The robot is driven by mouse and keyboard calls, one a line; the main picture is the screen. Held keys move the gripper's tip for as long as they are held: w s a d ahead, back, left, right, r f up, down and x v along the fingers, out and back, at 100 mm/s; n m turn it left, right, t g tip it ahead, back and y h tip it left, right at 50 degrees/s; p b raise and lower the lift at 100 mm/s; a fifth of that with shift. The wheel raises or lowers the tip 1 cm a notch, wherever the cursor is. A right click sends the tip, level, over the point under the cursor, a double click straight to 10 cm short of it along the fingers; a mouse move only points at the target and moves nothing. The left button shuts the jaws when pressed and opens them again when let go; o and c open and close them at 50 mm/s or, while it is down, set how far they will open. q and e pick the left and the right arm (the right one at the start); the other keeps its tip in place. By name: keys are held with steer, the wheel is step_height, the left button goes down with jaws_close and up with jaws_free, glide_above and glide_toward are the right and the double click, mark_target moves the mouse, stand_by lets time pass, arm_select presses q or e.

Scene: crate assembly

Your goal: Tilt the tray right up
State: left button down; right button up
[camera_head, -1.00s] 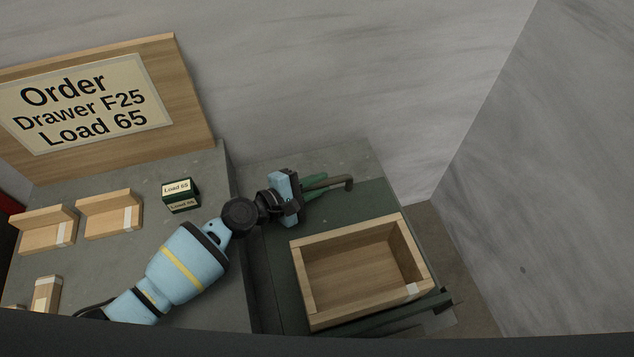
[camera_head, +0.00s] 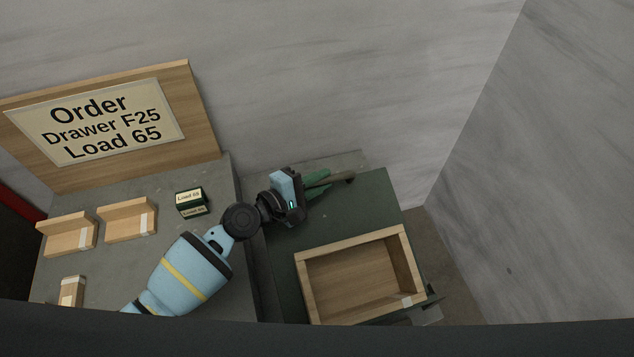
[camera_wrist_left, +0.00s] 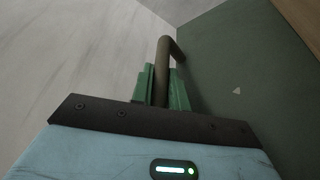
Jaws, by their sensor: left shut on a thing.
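The tray is a dark green board (camera_head: 340,219) on the right side of the grey worktop. It carries an open wooden box (camera_head: 300,282). A brown bar handle (camera_head: 348,177) stands near its far edge. My left gripper (camera_head: 318,183) is shut on this handle with its green fingers. In the left wrist view the handle (camera_wrist_left: 164,62) runs up between the fingers (camera_wrist_left: 162,88), and the tray's green face (camera_wrist_left: 235,65) fills the right side. The tray's near side is cut off by a dark edge in the head view. My right gripper is not in view.
A small green block labelled Load 65 (camera_head: 191,203) and wooden holders (camera_head: 128,220) stand on the left worktop (camera_head: 165,189). The order board (camera_head: 195,110) stands behind them. Grey walls (camera_head: 330,80) rise behind and right of the tray.

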arm_select(q)
steer(key=s+d+r+m+p, duration=0.1)
steer(key=s+r+m, duration=0.1)
steer(key=r, duration=0.3)
steer(key=shift+s+r+t+p, duration=0.3)
steer(key=shift+s, duration=0.2)
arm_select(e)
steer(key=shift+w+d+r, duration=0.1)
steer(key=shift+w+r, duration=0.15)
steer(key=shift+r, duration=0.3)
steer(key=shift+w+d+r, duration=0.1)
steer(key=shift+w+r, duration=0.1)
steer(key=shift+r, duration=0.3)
arm_select(q)
steer(key=shift+h, duration=0.3)
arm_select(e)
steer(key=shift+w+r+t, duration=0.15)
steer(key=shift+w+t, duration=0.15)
arm_select(q)
steer(key=c, duration=1.4)
jaws_free()
steer(key=shift+s, duration=0.1)
steer(key=shift+o, duration=0.2)
steer(key=shift+s+f, duration=0.1)
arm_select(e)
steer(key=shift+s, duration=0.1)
arm_select(q)
steer(key=shift+f, duration=0.1)
